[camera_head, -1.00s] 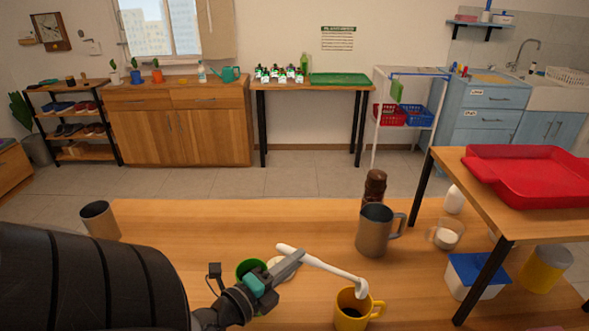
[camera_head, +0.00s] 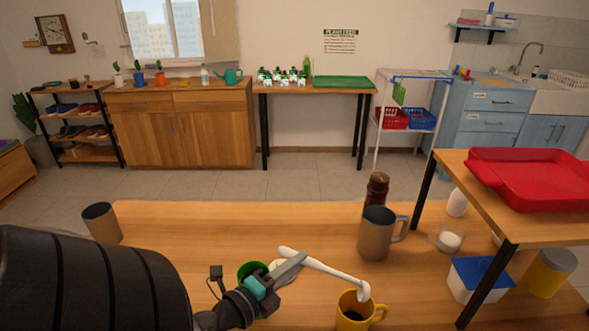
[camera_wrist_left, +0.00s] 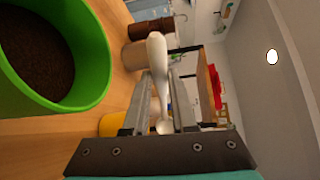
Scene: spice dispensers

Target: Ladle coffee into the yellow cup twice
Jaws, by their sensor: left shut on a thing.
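My left gripper (camera_head: 288,271) is shut on the handle of a white ladle (camera_head: 322,265), which also shows between the jaws in the left wrist view (camera_wrist_left: 156,60). The ladle slants down to the right, and its bowl is over the rim of the yellow cup (camera_head: 352,311). The yellow cup has dark contents and stands at the table's front. A green container (camera_head: 250,268) is partly behind my gripper; in the left wrist view the green container (camera_wrist_left: 98,85) holds dark brown grounds. My right gripper is not in view.
A grey cup (camera_head: 101,223) is at the table's left. A glass with white contents (camera_head: 449,238) and a blue-lidded tub (camera_head: 478,278) are at right, near a raised table with a red tray (camera_head: 535,178).

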